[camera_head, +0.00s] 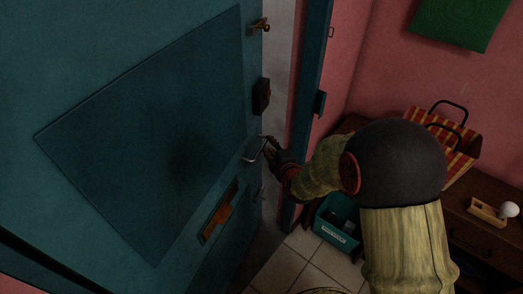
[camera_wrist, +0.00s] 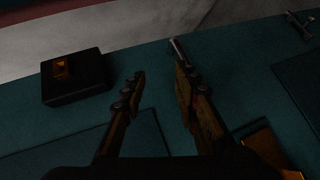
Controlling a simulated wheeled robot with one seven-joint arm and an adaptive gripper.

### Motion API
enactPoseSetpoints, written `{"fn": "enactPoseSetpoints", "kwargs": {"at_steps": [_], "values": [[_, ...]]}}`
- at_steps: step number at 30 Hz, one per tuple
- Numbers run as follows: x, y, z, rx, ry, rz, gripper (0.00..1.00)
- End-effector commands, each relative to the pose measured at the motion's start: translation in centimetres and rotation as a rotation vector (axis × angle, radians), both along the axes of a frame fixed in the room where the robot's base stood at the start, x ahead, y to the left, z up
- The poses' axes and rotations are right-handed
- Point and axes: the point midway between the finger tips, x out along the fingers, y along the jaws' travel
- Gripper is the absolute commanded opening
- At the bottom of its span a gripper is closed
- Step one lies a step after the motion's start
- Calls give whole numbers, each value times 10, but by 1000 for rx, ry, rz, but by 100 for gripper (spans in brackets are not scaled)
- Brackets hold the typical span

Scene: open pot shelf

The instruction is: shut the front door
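The front door (camera_head: 130,60) is a teal panel filling the left of the head view. It stands ajar, with a pale gap between its edge and the teal frame (camera_head: 311,70). A metal lever handle (camera_head: 254,156) sits near its edge, with a dark lock box (camera_head: 261,96) above. My gripper (camera_head: 271,147) is at the handle. In the wrist view my gripper (camera_wrist: 160,60) has its two fingers apart over the door (camera_wrist: 75,118), with a metal rod (camera_wrist: 177,47) by the right finger's tip. Whether they touch is unclear. The lock box (camera_wrist: 75,78) is left of the fingers.
At right are a teal bin (camera_head: 337,228) on the tiled floor (camera_head: 290,268), a brown cabinet (camera_head: 475,232) and a striped bag (camera_head: 464,137). A strike plate (camera_head: 320,103) is on the frame.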

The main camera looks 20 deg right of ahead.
Motion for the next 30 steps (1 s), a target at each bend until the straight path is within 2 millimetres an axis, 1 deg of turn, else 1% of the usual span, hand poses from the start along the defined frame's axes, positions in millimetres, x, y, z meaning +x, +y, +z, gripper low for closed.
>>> {"fn": "enactPoseSetpoints", "kwargs": {"at_steps": [1, 3, 6, 8, 11, 14, 24, 27, 30], "values": [[0, 1, -24, -56, -31, 30, 30], [-1, 3, -40, -127, -89, 64, 30], [-4, 6, -54, -199, -147, 95, 30], [-6, 8, -59, -227, -170, 105, 30], [-7, 9, -63, -254, -194, 113, 30], [-1, 10, -65, -262, -203, 116, 30], [48, 15, -73, -261, -202, 116, 30], [59, 16, -74, -260, -202, 116, 30], [65, 16, -75, -260, -200, 115, 30]]}}
